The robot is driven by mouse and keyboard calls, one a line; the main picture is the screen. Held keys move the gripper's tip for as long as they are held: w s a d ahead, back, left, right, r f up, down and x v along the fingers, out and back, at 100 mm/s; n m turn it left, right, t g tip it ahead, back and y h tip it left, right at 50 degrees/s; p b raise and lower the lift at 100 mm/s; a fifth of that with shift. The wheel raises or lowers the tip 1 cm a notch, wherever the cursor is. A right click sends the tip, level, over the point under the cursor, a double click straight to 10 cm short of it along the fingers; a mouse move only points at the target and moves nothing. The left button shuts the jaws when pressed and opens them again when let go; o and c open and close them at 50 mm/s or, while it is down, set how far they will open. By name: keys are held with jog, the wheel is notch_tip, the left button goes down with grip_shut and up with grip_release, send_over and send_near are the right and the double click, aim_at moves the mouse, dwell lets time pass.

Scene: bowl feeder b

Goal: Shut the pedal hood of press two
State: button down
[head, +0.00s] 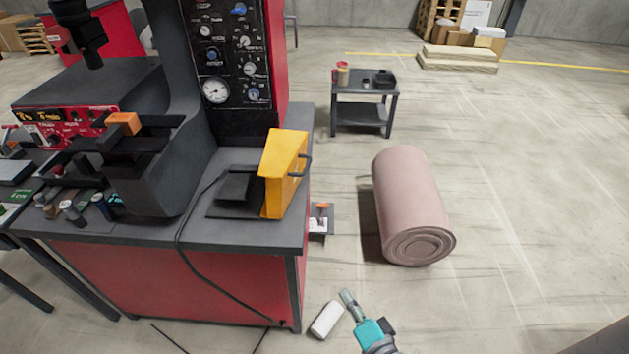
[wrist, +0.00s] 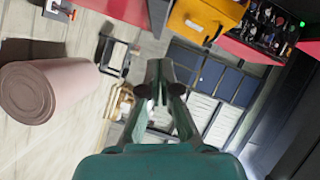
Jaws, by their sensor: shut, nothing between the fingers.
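The yellow pedal hood (head: 284,172) stands raised on edge on the red press bench, with a dark handle on its right side. The dark pedal (head: 240,184) lies uncovered on its black base plate to the left of the hood, so the hood is open. The hood also shows at the top of the wrist view (wrist: 208,18). My gripper (head: 346,296) is low and to the right of the bench, in front of and apart from the hood. Its fingers (wrist: 160,68) are together and empty.
A black cable (head: 180,235) hangs over the bench front. A white block-like object (head: 326,320) is beside my gripper.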

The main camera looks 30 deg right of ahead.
aim_at(288, 174)
jog(key=w+d+r+m+t, duration=0.2)
jog(key=w+d+r+m, duration=0.1)
jog(key=w+d+r, duration=0.3)
jog(key=w+d+r+m+t, duration=0.1)
jog(key=w+d+r+m, duration=0.25)
jog(key=w, duration=0.45)
jog(key=w+a+r, duration=0.1)
jog(key=w+r, duration=0.1)
jog(key=w, duration=1.1)
jog(key=shift+r+y, duration=0.25)
jog(key=shift+y, duration=0.15)
jog(key=shift+a+r, duration=0.1)
